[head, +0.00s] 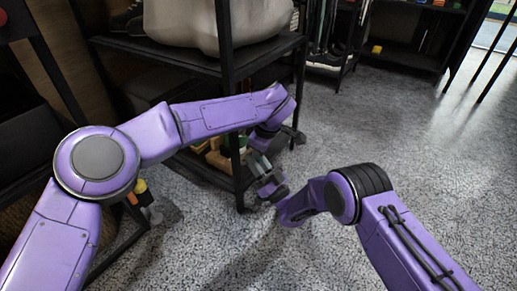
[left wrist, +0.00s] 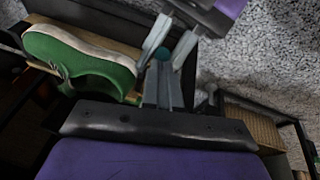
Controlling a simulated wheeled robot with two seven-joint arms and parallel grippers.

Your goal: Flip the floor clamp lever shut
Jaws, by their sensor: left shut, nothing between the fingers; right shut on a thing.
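My left gripper (head: 259,162) reaches down beside the low shelf. In the left wrist view its fingers (left wrist: 162,72) are together and empty. My right gripper (head: 271,187) comes in from the right, close to the left one, low over the floor.
A black metal shelf (head: 228,60) stands at the left, its post close to both grippers. A green shoe with a white sole (left wrist: 80,62) lies beside my left gripper. A woven basket (left wrist: 250,124) is at the right. Open grey floor (head: 410,150) lies to the right.

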